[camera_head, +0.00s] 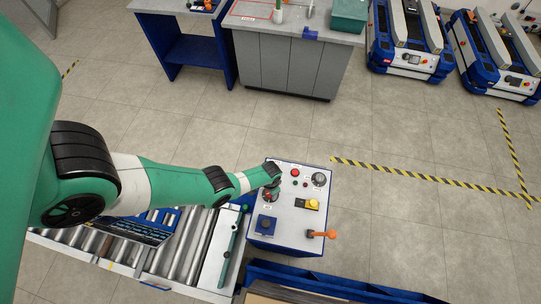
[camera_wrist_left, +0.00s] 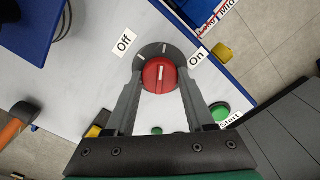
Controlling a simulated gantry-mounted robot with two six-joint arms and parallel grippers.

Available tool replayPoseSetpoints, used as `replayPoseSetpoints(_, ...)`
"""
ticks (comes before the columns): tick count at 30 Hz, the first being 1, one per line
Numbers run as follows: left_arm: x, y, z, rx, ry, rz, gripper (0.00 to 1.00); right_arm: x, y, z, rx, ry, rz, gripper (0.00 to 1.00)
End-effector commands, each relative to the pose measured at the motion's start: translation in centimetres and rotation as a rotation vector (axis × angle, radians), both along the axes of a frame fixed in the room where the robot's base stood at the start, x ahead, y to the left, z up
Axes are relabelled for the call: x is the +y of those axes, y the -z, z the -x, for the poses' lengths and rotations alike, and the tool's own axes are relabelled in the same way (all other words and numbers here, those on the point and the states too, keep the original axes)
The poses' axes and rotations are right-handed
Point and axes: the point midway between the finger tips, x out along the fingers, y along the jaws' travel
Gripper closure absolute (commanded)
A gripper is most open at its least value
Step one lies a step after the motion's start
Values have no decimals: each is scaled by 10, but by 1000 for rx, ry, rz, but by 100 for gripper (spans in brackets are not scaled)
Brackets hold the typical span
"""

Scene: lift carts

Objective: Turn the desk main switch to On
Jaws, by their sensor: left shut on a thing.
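The desk main switch is a red round knob (camera_wrist_left: 160,75) on a dark grey dial plate in the left wrist view. The label "Off" (camera_wrist_left: 124,42) is at its upper left and "On" (camera_wrist_left: 197,58) at its upper right. The white line on the knob points up, between the two labels. My left gripper (camera_wrist_left: 161,92) is shut on the knob, with one finger on each side. In the head view my left gripper (camera_head: 271,181) is at the left side of the control desk (camera_head: 290,225). My right gripper is not in view.
The desk top also carries a red button (camera_head: 295,172), a black dial (camera_head: 318,179), a yellow switch (camera_head: 312,203) and an orange lever (camera_head: 320,235). A green start button (camera_wrist_left: 219,112) is near my gripper. A roller conveyor (camera_head: 190,255) stands left of the desk.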

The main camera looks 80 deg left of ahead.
Motion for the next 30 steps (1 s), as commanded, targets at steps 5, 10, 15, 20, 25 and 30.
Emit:
replayPoseSetpoints(5,0,0,0,0,59,0,100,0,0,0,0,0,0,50)
replayPoseSetpoints(10,0,0,0,0,84,0,100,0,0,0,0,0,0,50)
replayPoseSetpoints(15,0,0,0,0,89,0,100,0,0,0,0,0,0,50)
replayPoseSetpoints(20,0,0,0,0,89,-1,100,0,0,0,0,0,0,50)
replayPoseSetpoints(25,0,0,0,0,88,0,25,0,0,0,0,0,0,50)
replayPoseSetpoints(30,0,0,0,0,87,0,16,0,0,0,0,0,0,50)
